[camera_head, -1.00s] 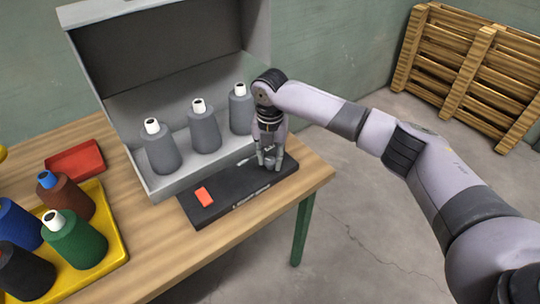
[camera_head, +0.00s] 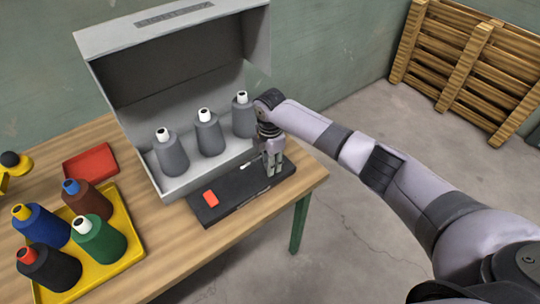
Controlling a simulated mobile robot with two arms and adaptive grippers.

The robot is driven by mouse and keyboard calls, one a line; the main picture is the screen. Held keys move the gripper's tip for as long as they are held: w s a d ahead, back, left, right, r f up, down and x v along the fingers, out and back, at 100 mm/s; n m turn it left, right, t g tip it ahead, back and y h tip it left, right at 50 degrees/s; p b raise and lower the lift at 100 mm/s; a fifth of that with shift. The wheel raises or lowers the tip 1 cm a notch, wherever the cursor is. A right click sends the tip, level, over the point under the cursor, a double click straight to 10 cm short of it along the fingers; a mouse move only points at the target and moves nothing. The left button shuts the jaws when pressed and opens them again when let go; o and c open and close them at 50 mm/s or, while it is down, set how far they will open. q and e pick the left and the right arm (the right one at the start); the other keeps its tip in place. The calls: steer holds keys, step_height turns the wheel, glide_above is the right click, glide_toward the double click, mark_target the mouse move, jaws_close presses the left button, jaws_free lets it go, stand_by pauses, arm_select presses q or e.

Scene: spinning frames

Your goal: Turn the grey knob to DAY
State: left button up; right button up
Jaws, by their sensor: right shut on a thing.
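My right gripper (camera_head: 273,168) points down at the right part of the black control panel (camera_head: 225,201), in front of the grey cabinet. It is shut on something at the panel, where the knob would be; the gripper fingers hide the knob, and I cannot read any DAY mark. A small white mark or pointer (camera_head: 246,167) shows on the panel left of the fingers. My left gripper is not in view.
The open grey cabinet (camera_head: 174,193) holds three grey cones (camera_head: 208,135). A yellow tray (camera_head: 128,248) with several coloured cones and a red tray (camera_head: 90,164) stand at left on the wooden table (camera_head: 190,262). A wooden pallet (camera_head: 465,70) leans at the back right.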

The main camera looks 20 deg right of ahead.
steer(key=shift+m+p, duration=1.2)
steer(key=shift+m, duration=0.7)
steer(key=o, duration=1.2)
steer(key=shift+r, duration=0.25)
step_height(320, 180, up, 12)
steer(key=shift+f, duration=0.25)
